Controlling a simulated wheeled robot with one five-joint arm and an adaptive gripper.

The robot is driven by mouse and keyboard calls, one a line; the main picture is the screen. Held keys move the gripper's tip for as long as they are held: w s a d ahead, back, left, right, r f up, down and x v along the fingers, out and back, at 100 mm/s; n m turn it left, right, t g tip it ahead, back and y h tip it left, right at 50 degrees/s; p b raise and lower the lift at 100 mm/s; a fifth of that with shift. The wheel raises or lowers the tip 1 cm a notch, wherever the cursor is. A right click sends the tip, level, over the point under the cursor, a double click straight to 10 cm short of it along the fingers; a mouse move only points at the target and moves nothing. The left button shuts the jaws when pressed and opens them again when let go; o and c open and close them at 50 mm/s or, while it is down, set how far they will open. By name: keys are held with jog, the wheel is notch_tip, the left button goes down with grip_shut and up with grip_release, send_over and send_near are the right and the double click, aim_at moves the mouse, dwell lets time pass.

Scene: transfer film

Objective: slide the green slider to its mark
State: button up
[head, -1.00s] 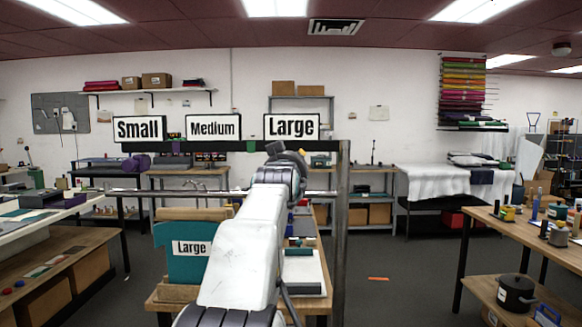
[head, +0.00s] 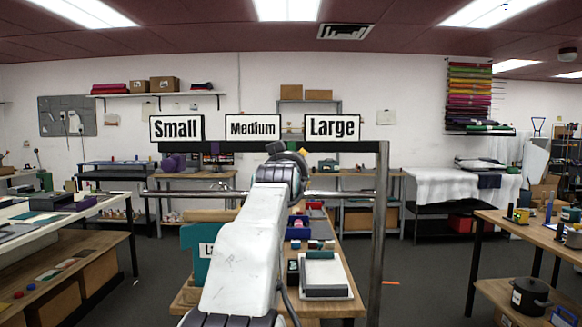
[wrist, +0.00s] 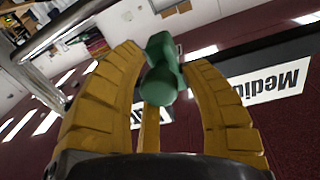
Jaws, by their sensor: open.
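The green slider (wrist: 161,68) shows in the wrist view between the yellow fingers of my gripper (wrist: 162,58). The fingers are open around it; I cannot tell whether they touch it. In the head view the slider is not visible, and my arm covers the rail below and between the Medium sign (head: 252,127) and the Large sign (head: 333,127). My gripper's fingers are hidden there too. The Small sign (head: 176,128) stands at the left end of the dark rail (head: 350,147). The Medium sign also shows in the wrist view (wrist: 262,88).
A metal post (head: 379,230) holds the rail at the right, and a grey bar (head: 340,195) runs below it. A wooden bench with a white-topped press (head: 325,275) stands beneath. A teal board (head: 203,262) is partly behind my arm. Side tables stand left and right.

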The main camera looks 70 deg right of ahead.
jog(key=o, duration=0.3)
jog(key=shift+a, duration=0.1)
jog(key=v, duration=1.1)
jog(key=shift+a, duration=0.4)
jog(key=shift+s, duration=0.1)
dwell(0.4)
